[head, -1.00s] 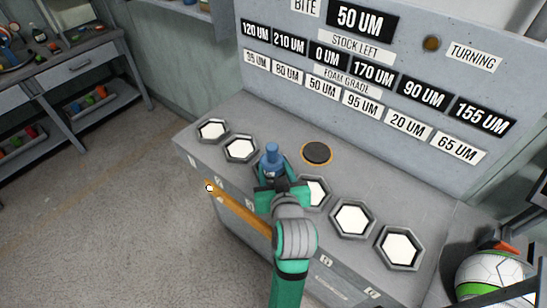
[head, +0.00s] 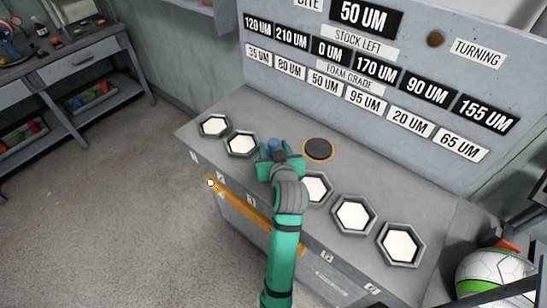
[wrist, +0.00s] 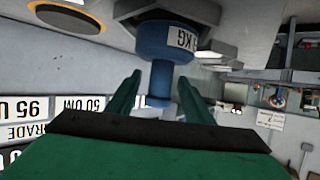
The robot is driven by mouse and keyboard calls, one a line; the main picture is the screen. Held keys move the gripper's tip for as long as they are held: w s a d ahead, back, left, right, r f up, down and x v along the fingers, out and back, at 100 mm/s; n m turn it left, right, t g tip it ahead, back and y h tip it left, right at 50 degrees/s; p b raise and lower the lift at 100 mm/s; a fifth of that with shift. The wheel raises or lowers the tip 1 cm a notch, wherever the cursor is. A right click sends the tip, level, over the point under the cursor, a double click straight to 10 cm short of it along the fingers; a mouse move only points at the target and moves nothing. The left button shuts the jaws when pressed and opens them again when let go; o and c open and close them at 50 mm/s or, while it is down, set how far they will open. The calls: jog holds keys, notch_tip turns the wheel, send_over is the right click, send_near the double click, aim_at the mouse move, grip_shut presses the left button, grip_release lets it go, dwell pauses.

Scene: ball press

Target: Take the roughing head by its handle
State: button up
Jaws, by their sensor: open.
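The blue roughing head (wrist: 165,42) has a wide body with a white label ending in "KG" and a narrower handle (wrist: 161,80). In the wrist view, which is upside down, its body meets a grey hexagonal seat. In the head view only a bit of its blue top (head: 273,146) shows, the rest hidden by my green gripper (head: 281,158). My gripper is open, its two fingers (wrist: 160,80) on either side of the handle. Gaps show between each finger and the handle in the wrist view.
A grey bench carries a row of hexagonal seats with white faces, such as one (head: 354,215) to the right. A dark round pad (head: 318,149) with an orange rim lies behind my gripper. An orange bar (head: 238,205) runs along the bench front. A panel of labels (head: 370,85) stands behind.

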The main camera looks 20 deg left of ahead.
jog(key=shift+w, duration=0.1)
grip_shut()
dwell(1.3)
jog(key=shift+r, duration=0.1)
